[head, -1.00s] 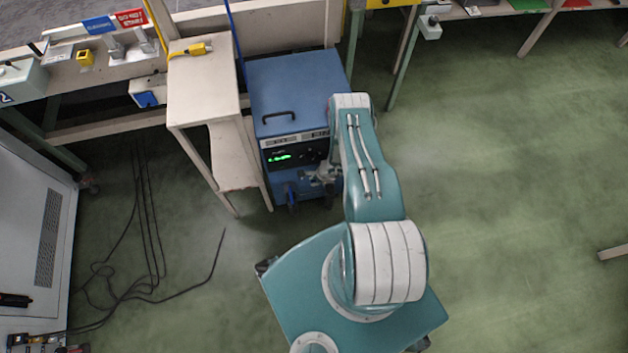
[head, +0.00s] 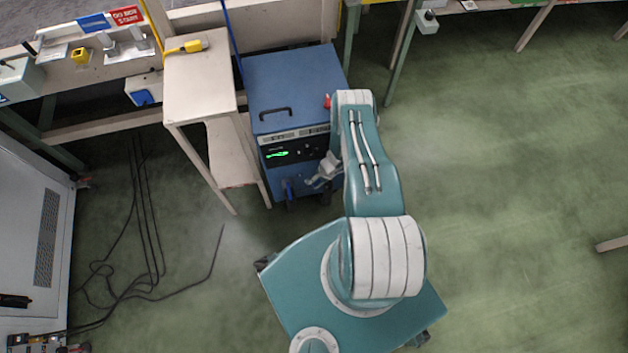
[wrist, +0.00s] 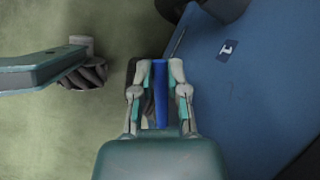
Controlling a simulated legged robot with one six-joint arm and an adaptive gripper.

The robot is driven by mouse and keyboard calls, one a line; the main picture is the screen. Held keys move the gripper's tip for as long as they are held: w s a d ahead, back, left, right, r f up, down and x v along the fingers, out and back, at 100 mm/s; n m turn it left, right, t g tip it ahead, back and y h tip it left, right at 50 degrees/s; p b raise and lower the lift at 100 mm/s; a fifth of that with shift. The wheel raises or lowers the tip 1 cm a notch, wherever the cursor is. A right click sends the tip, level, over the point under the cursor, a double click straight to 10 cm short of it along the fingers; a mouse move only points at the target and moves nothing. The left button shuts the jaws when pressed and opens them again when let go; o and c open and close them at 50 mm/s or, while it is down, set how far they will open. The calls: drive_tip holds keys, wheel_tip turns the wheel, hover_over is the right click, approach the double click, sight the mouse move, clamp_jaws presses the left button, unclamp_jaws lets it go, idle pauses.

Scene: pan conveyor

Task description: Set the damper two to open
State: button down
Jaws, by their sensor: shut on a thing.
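A blue cabinet (head: 290,85) stands left of my arm in the head view, with a lit green display (head: 290,154) on its front. A blue handle (head: 288,188) shows low on that front. My gripper (head: 311,182) is at the lower front, just right of this handle. In the wrist view my gripper (wrist: 160,70) is shut on a blue bar-like handle (wrist: 160,95), with a finger on each side. A blue panel (wrist: 250,110) lies to the right, with a small dark label (wrist: 228,48) bearing a white mark. I cannot read a damper number or the handle's setting.
A beige stand (head: 200,80) is close on the cabinet's left. Black cables (head: 140,260) lie on the floor beside a grey cabinet (head: 30,220). A workbench line (head: 120,55) runs along the back. The green floor (head: 500,170) on the right is mostly clear.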

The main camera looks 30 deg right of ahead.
drive_tip(key=shift+s+d+n+g, duration=0.15)
drive_tip(key=shift+s+n+g, duration=0.25)
drive_tip(key=shift+n, duration=0.4)
drive_tip(key=shift+s, duration=0.1)
drive_tip(key=c, duration=0.6)
unclamp_jaws()
drive_tip(key=shift+c, duration=0.2)
drive_tip(key=v, duration=1.2)
drive_tip(key=shift+d+f, duration=0.1)
drive_tip(key=shift+f, duration=0.05)
